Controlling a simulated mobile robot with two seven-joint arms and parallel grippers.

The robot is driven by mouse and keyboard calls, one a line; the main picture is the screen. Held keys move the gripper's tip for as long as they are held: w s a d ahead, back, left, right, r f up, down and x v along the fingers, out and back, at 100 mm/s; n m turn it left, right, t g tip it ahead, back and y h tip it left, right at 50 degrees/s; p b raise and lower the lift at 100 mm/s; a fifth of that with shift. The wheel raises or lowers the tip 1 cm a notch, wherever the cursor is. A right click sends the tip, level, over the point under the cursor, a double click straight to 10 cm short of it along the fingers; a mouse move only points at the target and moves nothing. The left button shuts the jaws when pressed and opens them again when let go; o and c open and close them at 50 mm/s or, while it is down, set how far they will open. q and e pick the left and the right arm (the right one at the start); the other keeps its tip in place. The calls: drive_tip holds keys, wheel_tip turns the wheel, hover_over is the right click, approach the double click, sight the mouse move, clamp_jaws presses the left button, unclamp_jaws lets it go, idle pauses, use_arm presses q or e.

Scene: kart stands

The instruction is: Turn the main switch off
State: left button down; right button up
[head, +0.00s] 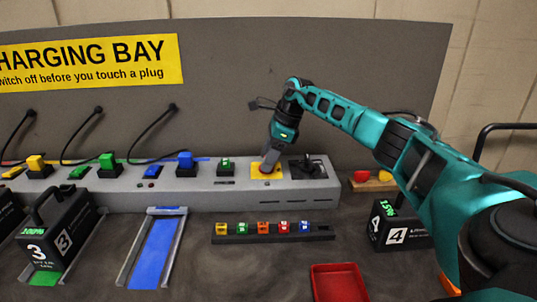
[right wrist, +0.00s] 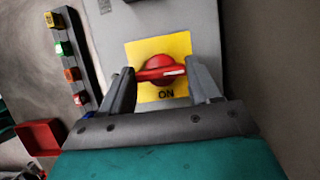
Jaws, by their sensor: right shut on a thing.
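The main switch is a red rotary knob (right wrist: 158,67) on a yellow plate (right wrist: 172,45), marked "ON" along the lower edge in the right wrist view. Its handle lies crosswise there, with a white mark at its right end. In the head view the yellow plate (head: 257,173) sits on the grey console's right part. My right gripper (head: 266,163) reaches down onto it and is shut on the knob, one finger at each end of the handle. In the head view the gripper hides most of the knob. My left gripper is not in view.
A black fixture (head: 308,169) sits right beside the switch. Plugs, including a blue one (head: 187,160), and cables line the console to the left. A rack of coloured pieces (head: 270,238), a red tray (head: 340,284) and battery 4 (head: 398,226) stand in front.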

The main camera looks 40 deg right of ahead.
idle(0.5)
drive_tip(key=o, duration=1.1)
drive_tip(key=shift+c, duration=0.2)
drive_tip(key=shift+r, duration=0.1)
drive_tip(key=v, duration=1.2)
drive_tip(key=shift+d+r+p, duration=0.15)
drive_tip(key=shift+r+p, duration=0.15)
drive_tip(key=shift+r, duration=0.05)
drive_tip(key=shift+s+f, duration=0.1)
